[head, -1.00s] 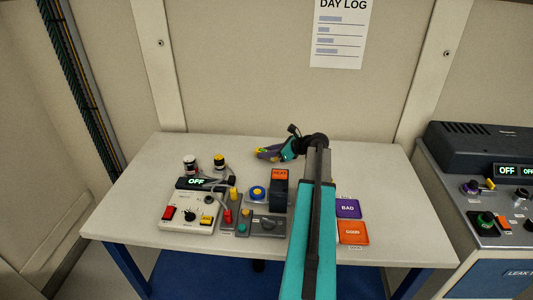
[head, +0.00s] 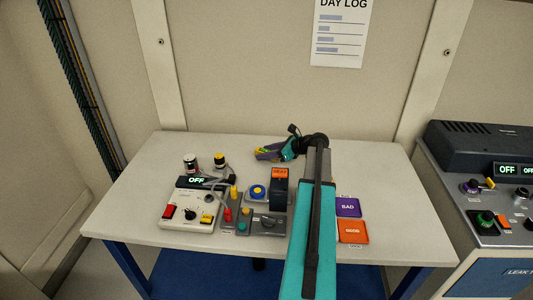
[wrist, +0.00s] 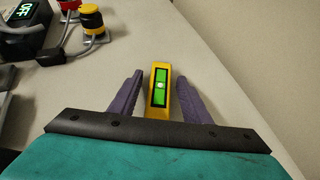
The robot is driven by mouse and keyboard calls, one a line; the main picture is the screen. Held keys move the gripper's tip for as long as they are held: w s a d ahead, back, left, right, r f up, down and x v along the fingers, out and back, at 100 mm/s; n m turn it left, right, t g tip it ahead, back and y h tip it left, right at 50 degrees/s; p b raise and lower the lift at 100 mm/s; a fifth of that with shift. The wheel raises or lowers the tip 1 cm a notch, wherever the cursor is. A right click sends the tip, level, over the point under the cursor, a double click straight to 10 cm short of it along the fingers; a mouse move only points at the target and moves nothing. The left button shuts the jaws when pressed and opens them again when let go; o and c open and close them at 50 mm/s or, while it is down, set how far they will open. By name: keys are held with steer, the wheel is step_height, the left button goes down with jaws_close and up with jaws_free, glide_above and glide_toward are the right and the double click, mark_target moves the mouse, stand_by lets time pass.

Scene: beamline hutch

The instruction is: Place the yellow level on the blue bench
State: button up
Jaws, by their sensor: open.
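The yellow level (wrist: 160,92), a small yellow bar with a green vial window, lies on the light top of the blue-legged bench (head: 380,170), towards the back. In the wrist view it sits between the two purple fingers of my gripper (wrist: 160,76), with a gap on each side. In the head view my gripper (head: 262,154) is low over the rear of the bench, pointing left. The level is mostly hidden there by the fingers. My gripper is open and holds nothing.
A control box reading OFF (head: 196,181), black-and-coloured canisters (head: 220,162), and an orange-topped block (head: 280,187) stand on the bench. Purple BAD (head: 347,207) and orange GOOD (head: 353,231) pads lie right. A wall rises behind. The bench's rear left is clear.

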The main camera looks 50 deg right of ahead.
steer(key=b+v, duration=0.1)
steer(key=v, duration=0.9)
steer(key=shift+s+d+r, duration=0.1)
steer(key=shift+s+r, duration=0.1)
steer(key=shift+s, duration=0.05)
steer(key=shift+s+d+r, duration=0.2)
steer(key=shift+s+r, duration=0.2)
steer(key=shift+s, duration=0.2)
